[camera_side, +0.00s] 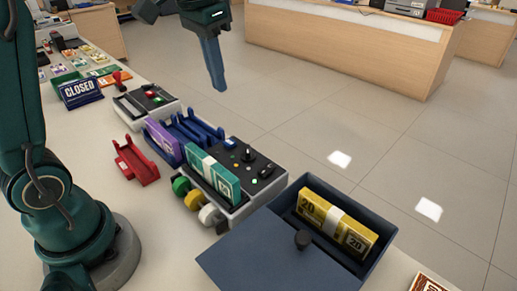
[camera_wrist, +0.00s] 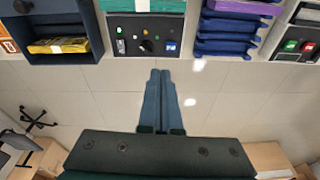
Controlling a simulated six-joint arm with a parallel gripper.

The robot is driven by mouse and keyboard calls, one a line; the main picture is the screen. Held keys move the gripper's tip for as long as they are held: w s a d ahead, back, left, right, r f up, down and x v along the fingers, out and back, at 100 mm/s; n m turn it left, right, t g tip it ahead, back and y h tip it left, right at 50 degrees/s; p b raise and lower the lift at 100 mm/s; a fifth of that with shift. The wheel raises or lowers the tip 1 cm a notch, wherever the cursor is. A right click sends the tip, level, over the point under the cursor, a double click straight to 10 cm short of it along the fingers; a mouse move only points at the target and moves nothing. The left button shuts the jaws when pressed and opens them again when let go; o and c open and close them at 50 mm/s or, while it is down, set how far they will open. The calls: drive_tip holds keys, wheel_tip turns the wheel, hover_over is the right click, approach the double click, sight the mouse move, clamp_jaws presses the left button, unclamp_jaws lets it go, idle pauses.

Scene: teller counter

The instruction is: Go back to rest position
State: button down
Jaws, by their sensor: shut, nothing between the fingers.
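My gripper (camera_side: 216,86) is shut and empty. In the side view it hangs high beyond the counter's far edge, over the floor. In the wrist view my gripper (camera_wrist: 160,75) shows its two fingers together, with only floor behind the tips. Below it on the counter stand a black control panel (camera_side: 234,161) with a teal banded bundle (camera_side: 212,175) on it, and a blue rack (camera_side: 184,128) with a purple bundle (camera_side: 163,141). No object is touching the fingers.
A dark blue box (camera_side: 383,252) holds a yellow banded bundle (camera_side: 335,222); its lid (camera_side: 258,256) lies to the left. A red holder (camera_side: 137,161), a button box (camera_side: 146,103) and a CLOSED sign (camera_side: 81,92) stand on the counter. The floor (camera_side: 330,120) beyond is clear.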

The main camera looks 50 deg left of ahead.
drive_tip(key=s+d+r+t, duration=0.1)
drive_tip(key=s+d+t, duration=0.15)
drive_tip(key=s, duration=0.55)
drive_tip(key=s+d+f+t, duration=0.1)
drive_tip(key=s+f, duration=0.4)
drive_tip(key=f, duration=0.1)
drive_tip(key=shift+s+d+f+n, duration=0.35)
drive_tip(key=shift+s+d+n, duration=0.05)
idle(0.4)
idle(0.6)
